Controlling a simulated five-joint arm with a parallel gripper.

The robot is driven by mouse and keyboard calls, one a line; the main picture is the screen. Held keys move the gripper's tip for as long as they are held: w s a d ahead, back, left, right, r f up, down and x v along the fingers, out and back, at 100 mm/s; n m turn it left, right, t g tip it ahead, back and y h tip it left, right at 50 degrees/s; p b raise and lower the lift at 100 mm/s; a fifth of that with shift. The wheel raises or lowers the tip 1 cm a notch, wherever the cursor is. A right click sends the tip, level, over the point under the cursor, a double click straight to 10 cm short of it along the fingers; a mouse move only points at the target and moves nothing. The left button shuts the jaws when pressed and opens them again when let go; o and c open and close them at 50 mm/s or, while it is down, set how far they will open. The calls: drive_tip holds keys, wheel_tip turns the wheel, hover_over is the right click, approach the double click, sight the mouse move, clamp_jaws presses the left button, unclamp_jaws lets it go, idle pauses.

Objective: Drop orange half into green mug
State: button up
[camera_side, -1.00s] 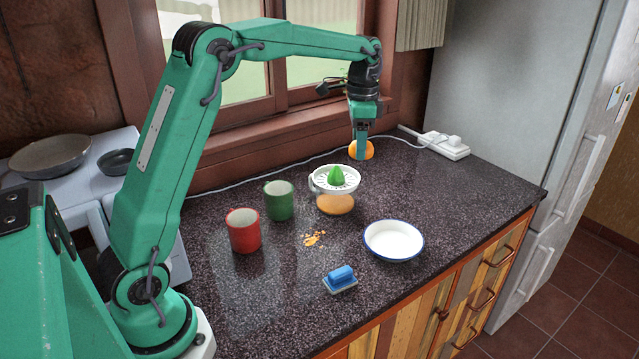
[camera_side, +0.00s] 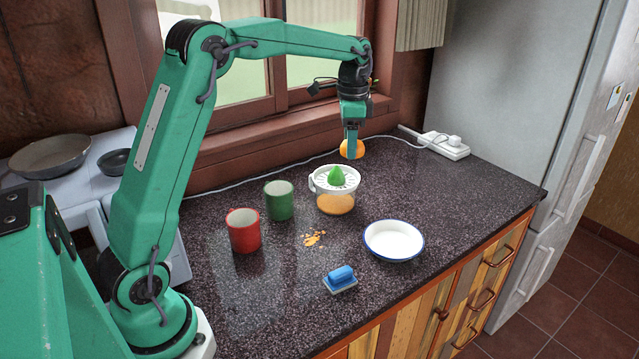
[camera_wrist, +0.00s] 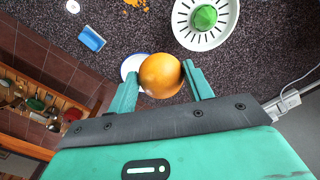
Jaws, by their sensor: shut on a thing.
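My gripper (camera_side: 352,148) is shut on the orange half (camera_side: 358,150) and holds it above the counter, behind and a little right of the juicer. In the wrist view the orange half (camera_wrist: 160,75) sits between the two fingers (camera_wrist: 160,88), its rounded skin side showing. The green mug (camera_side: 279,200) stands upright on the counter, left of the juicer, with its open top facing up. I cannot make out the green mug in the wrist view.
The juicer (camera_side: 335,190) with a green cone stands between my gripper and the mug. A power strip (camera_side: 440,147) lies at the back right.

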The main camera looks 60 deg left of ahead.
drive_tip(key=s+a+f, duration=0.3)
drive_tip(key=s+a, duration=0.9)
drive_tip(key=a, duration=0.1)
drive_tip(key=shift+a, duration=0.2)
drive_tip(key=shift+f, duration=3)
drive_tip(key=o, duration=1.1)
